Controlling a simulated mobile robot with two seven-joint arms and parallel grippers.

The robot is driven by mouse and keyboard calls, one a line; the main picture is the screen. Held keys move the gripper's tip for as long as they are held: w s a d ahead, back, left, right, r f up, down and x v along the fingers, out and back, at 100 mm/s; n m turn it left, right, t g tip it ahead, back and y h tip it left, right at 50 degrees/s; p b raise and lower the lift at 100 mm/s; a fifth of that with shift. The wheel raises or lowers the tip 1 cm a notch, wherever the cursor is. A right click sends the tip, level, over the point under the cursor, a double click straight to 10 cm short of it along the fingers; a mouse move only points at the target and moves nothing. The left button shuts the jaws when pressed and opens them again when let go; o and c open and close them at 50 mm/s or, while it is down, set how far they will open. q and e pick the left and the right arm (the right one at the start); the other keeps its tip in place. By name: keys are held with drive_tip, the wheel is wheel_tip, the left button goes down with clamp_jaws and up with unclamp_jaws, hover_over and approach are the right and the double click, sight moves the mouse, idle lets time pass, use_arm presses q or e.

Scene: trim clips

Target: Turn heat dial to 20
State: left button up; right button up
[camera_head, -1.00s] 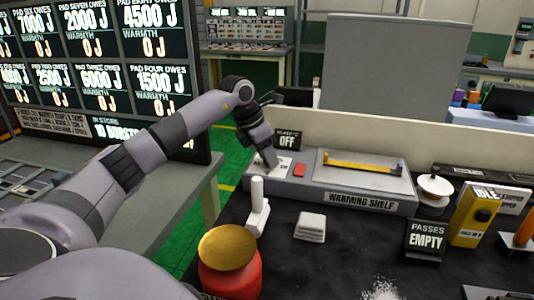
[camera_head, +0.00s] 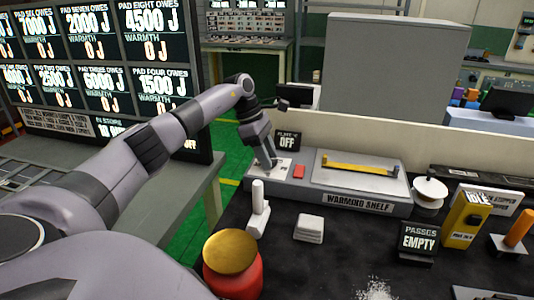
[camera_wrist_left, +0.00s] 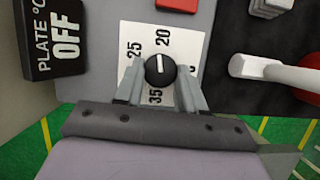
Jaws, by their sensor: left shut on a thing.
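The heat dial (camera_wrist_left: 160,71) is a black round knob with a short white mark, on a white card (camera_wrist_left: 183,50) printed with numbers. In the left wrist view, 20 and 25 are above the knob and 35 is below it; which number the mark points to is hard to tell. My left gripper (camera_wrist_left: 160,80) is shut on the dial, one finger on each side. In the head view my left gripper (camera_head: 268,166) reaches down to the card and hides the knob. A black sign (camera_head: 287,141) behind it reads OFF. My right gripper is not in view.
A red button (camera_head: 299,172) sits beside the card on the grey warming shelf unit (camera_head: 315,200). A white-handled lever (camera_head: 258,212), a white stack (camera_head: 309,228) and a red jar with gold lid (camera_head: 232,272) stand in front. A yellow box (camera_head: 466,219) stands right.

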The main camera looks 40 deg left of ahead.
use_arm(q)
drive_tip(key=shift+w+m+g, duration=0.1)
drive_tip(key=shift+m+g, duration=0.3)
drive_tip(key=shift+m, duration=0.7)
drive_tip(key=o, duration=1.1)
drive_tip(key=shift+c, duration=0.2)
drive_tip(key=v, duration=0.7)
drive_tip(key=shift+b, duration=0.4)
